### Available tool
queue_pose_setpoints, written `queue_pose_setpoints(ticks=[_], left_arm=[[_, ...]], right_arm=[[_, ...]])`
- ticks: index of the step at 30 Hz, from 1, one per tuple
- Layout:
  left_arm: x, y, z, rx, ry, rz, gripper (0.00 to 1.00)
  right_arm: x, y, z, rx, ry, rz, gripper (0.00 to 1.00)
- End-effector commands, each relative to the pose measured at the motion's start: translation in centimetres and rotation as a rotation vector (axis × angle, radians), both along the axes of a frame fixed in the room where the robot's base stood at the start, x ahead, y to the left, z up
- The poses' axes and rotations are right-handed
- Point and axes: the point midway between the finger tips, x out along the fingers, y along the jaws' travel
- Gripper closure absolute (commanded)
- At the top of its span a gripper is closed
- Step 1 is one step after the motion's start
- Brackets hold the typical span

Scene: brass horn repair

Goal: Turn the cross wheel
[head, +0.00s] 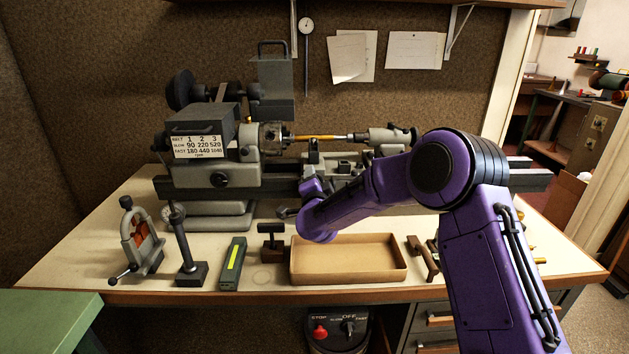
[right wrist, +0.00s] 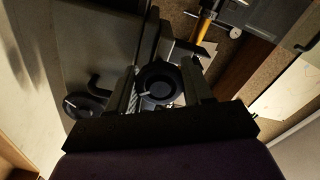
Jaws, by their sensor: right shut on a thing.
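In the right wrist view the cross wheel (right wrist: 158,84) is a dark round handwheel with a hub. It sits between the two fingers of my right gripper (right wrist: 161,76), which is shut on it. A second dark wheel (right wrist: 84,106) shows to the left of the gripper, apart from it. In the head view my purple right arm reaches from the right to the front of the grey lathe (head: 215,175), and its wrist hides the cross wheel and the fingertips. My left gripper is not in view.
An empty cardboard tray (head: 350,278) lies on the bench below my right forearm. A brown tool (head: 422,258) lies right.

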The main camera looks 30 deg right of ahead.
Motion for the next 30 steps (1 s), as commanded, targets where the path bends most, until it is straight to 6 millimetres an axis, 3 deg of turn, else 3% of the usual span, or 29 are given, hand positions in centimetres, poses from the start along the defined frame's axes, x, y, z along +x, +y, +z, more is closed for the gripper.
queue_pose_setpoints(ticks=[14,15,16,26,30], left_arm=[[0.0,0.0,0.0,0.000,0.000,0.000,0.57],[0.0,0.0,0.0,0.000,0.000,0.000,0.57],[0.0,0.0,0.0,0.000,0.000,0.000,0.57],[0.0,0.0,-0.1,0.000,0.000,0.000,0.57],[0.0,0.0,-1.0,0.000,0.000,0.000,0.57]], right_arm=[[0.0,0.1,-0.3,-0.008,0.011,0.003,0.80],[0.0,0.1,-0.3,-0.008,0.011,0.003,0.37],[0.0,0.1,-0.3,-0.008,0.011,0.003,0.27],[-0.2,0.2,-0.2,-0.008,0.007,0.001,0.24],[-2.1,1.4,-0.4,-0.008,0.007,0.004,0.24]])
